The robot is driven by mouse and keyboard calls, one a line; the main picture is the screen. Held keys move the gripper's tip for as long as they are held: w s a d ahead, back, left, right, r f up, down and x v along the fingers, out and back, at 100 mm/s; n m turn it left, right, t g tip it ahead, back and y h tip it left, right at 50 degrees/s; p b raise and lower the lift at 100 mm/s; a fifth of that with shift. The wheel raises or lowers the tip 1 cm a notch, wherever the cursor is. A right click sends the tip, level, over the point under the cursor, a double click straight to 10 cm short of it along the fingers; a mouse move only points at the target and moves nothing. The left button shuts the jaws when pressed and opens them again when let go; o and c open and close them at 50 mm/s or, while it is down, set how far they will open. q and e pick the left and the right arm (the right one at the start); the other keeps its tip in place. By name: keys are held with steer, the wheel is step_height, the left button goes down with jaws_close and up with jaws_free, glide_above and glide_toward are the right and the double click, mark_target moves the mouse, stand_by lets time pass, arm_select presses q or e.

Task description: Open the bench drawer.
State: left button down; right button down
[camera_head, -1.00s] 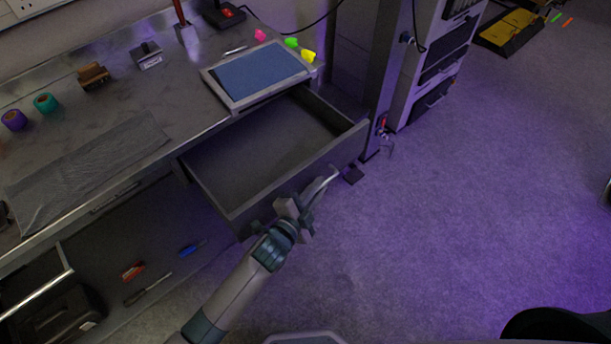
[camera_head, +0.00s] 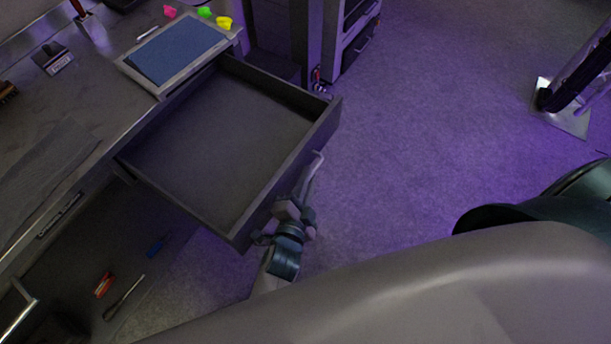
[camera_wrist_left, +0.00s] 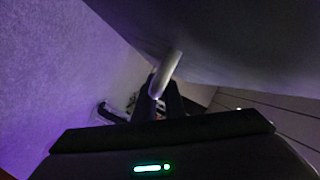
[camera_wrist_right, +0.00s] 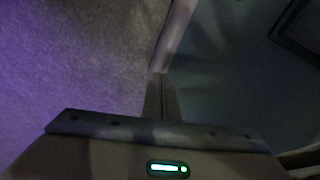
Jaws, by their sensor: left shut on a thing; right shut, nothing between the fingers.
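The bench drawer (camera_head: 288,173) is pulled well out from under the bench top, and its inside is empty. A pale bar handle (camera_head: 314,172) is on its front face. My left gripper (camera_head: 304,199) is at this handle, outside the drawer front. In the left wrist view the fingers (camera_wrist_left: 159,94) are shut on the handle (camera_wrist_left: 168,71), close to the dark drawer front (camera_wrist_left: 225,45). My right gripper (camera_wrist_right: 161,92) shows in the right wrist view, shut and empty, above the carpet. I cannot clearly make it out in the head view.
A framed blue panel (camera_head: 174,54) lies on the bench top (camera_head: 90,95) behind the drawer. A cabinet (camera_head: 345,45) stands beyond the drawer. The carpet (camera_head: 430,110) to the right is mostly clear.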

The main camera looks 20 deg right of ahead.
arm_select(q)
steer(key=c, duration=2.1)
jaws_free()
arm_select(e)
steer(key=shift+d, duration=0.2)
